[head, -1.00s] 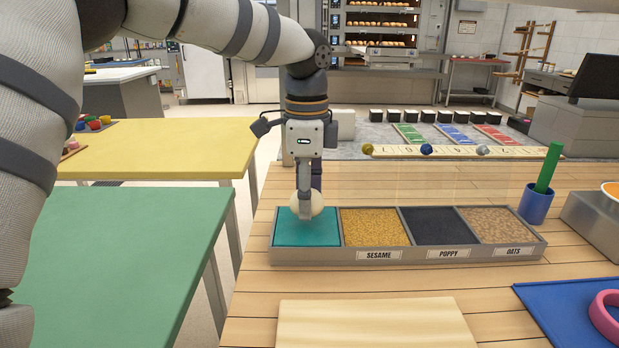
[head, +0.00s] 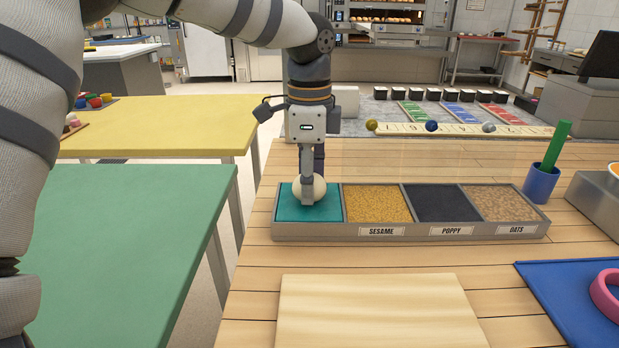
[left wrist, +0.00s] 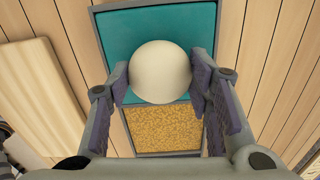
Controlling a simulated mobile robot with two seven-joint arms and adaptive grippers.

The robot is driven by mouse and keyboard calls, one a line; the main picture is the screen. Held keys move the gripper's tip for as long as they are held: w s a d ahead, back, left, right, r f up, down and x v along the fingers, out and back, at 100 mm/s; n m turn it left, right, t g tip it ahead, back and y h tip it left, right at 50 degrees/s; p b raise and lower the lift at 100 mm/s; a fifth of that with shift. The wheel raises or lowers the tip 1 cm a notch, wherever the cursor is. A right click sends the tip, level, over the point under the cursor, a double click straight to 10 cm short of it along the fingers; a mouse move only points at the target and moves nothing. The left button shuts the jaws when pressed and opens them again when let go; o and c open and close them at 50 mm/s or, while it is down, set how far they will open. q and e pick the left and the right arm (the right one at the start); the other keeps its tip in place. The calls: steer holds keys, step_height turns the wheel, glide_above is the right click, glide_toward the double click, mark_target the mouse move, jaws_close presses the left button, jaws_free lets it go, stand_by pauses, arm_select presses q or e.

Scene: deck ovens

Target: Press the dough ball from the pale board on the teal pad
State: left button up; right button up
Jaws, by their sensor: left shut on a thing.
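My left gripper (head: 307,196) points straight down over the left end of the topping tray and is shut on the cream dough ball (head: 319,187). The teal pad (head: 291,211) fills the tray's leftmost compartment, and the ball is at it; I cannot tell whether it touches. In the left wrist view the dough ball (left wrist: 160,71) sits between both finger pads (left wrist: 160,80), with the teal pad (left wrist: 115,30) behind it. The pale board (head: 380,312) lies bare at the front of the table. My right gripper is not in view.
The grey tray (head: 330,233) also holds compartments of sesame (head: 376,203), poppy (head: 440,204) and oats (head: 500,203). A blue cup (head: 540,184) with a green stick stands to its right. A blue mat (head: 560,300) with a pink ring (head: 604,296) lies front right.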

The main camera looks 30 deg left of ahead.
arm_select(q)
steer(key=shift+f, duration=0.6)
stand_by(1.6)
steer(key=shift+r, duration=0.15)
steer(key=shift+r+p, duration=0.4)
steer(key=shift+r, duration=3.55)
